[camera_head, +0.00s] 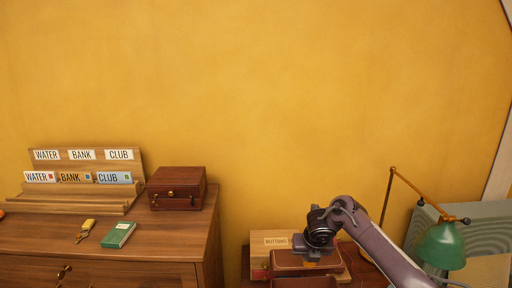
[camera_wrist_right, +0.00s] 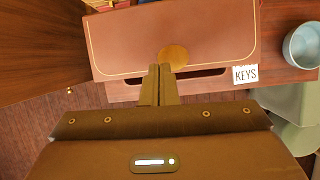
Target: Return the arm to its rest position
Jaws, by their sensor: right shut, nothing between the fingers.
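My right arm comes in from the lower right in the head view. Its gripper (camera_head: 312,247) is over the small table at the bottom. In the right wrist view the two fingers of the right gripper (camera_wrist_right: 160,70) are together, with nothing between them. Beyond the fingertips lies a brown leather case (camera_wrist_right: 125,45) with a round brass clasp; whether the tips touch it, I cannot tell. My left gripper is not in view.
A box labelled BUTTONS (camera_head: 260,246) stands beside the right gripper. A green lamp (camera_head: 440,246) stands at right. A dresser (camera_head: 60,240) at left holds a card rack (camera_head: 80,205), a wooden box (camera_head: 176,186) and a green book (camera_head: 118,235). A KEYS label (camera_wrist_right: 245,74) and a bowl (camera_wrist_right: 303,45) show.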

